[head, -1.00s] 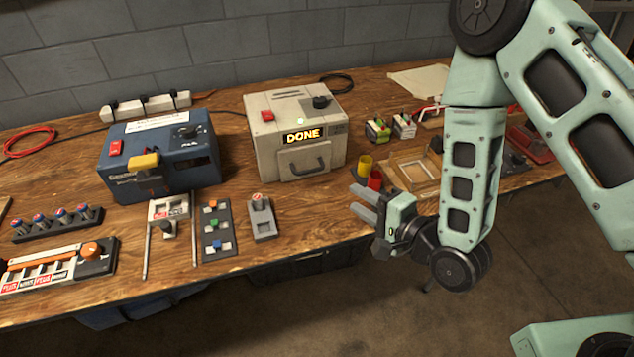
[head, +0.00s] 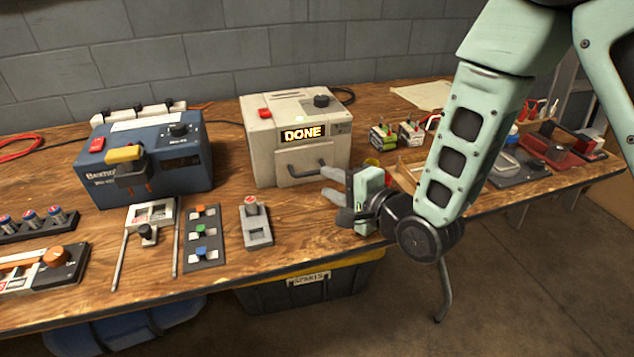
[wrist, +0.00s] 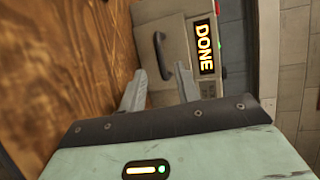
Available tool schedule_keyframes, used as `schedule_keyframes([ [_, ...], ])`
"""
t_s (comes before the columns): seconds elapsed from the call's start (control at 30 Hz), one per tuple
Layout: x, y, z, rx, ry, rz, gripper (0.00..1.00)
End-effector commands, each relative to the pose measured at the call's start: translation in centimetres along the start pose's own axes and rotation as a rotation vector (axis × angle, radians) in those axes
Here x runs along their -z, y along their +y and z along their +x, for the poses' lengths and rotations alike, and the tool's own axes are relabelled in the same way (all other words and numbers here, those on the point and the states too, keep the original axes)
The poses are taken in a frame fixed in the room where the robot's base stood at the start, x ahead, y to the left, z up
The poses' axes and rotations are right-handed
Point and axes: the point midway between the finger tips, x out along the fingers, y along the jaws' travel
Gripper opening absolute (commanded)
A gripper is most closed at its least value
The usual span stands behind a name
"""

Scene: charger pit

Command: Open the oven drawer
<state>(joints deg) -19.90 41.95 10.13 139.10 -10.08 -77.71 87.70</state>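The oven is a cream box (head: 262,150) at the back middle of the bench. Its orange display (head: 303,134) reads DONE. Its drawer front, with a dark bar handle (head: 306,167), faces the bench's front edge and looks shut. My gripper (head: 331,184) is in front of the oven, just right of and below the handle, apart from it. Its two fingers are spread with nothing between them. In the wrist view the picture is turned on its side; the handle (wrist: 163,56) and display (wrist: 204,46) show beyond the open fingers (wrist: 160,88).
A blue unit (head: 180,165) with a yellow connector stands left of the oven. A grey switch block (head: 256,224) and a panel of coloured switches (head: 202,238) lie in front. Battery packs (head: 383,137) and trays (head: 522,168) are at the right.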

Motion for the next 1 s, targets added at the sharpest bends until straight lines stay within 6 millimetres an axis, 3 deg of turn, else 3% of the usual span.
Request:
schedule_keyframes([
  [0.1,0.0,-0.1,2.2,0.001,0.000,0.000,0.32],
  [0.3,0.0,0.0,4.4,0.000,0.000,-0.001,0.32],
  [0.67,0.1,0.0,5.0,0.000,0.001,0.000,0.32],
  [0.7,0.1,0.0,5.0,0.000,0.001,0.000,0.30],
  [0.8,0.0,0.0,5.0,0.000,0.001,0.000,0.02],
  [1.0,0.1,0.0,5.0,0.000,0.001,0.000,0.00],
])
